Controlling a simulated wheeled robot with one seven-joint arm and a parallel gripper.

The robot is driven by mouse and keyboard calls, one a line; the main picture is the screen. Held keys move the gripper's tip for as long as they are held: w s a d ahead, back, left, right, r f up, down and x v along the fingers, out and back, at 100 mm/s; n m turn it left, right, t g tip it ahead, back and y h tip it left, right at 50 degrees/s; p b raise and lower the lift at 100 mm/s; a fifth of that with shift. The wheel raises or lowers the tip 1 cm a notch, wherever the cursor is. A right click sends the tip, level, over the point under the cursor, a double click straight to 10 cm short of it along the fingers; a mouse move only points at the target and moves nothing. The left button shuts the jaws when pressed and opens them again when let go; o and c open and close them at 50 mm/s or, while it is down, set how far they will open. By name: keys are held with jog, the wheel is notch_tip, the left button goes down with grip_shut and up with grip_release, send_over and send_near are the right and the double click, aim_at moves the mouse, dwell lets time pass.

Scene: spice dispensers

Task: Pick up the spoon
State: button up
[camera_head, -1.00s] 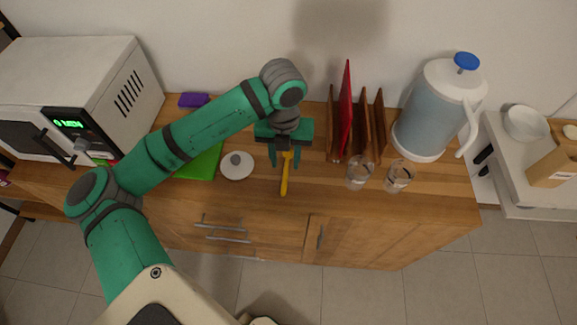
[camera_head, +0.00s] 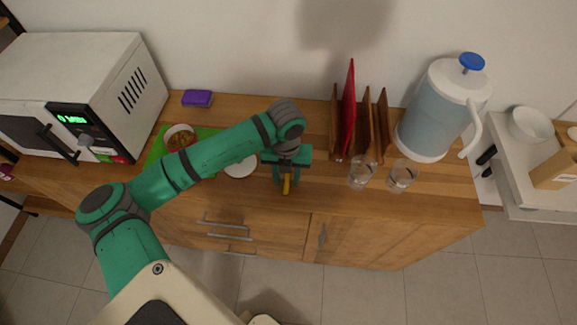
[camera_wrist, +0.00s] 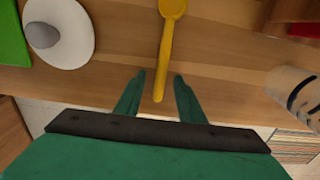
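The yellow spoon (camera_wrist: 166,45) lies on the wooden counter in the wrist view, its bowl at the top and its handle pointing down toward my gripper (camera_wrist: 158,76). The two green fingers are open, one on each side of the handle's end, with a gap on both sides. In the head view my gripper (camera_head: 285,185) is over the counter near its front edge, and only the front part of the spoon (camera_head: 286,184) shows beneath it. Whether the fingers are at the spoon's height is hard to tell.
A white lid (camera_head: 241,167) with a grey knob in the wrist view and a green board (camera_head: 158,152) lie to the left. Two glasses (camera_head: 361,174) (camera_head: 402,176), a wooden rack (camera_head: 381,125) and a large white-blue dispenser (camera_head: 433,115) stand to the right. A microwave (camera_head: 90,75) is far left.

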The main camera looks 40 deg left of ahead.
grip_shut()
dwell(0.3)
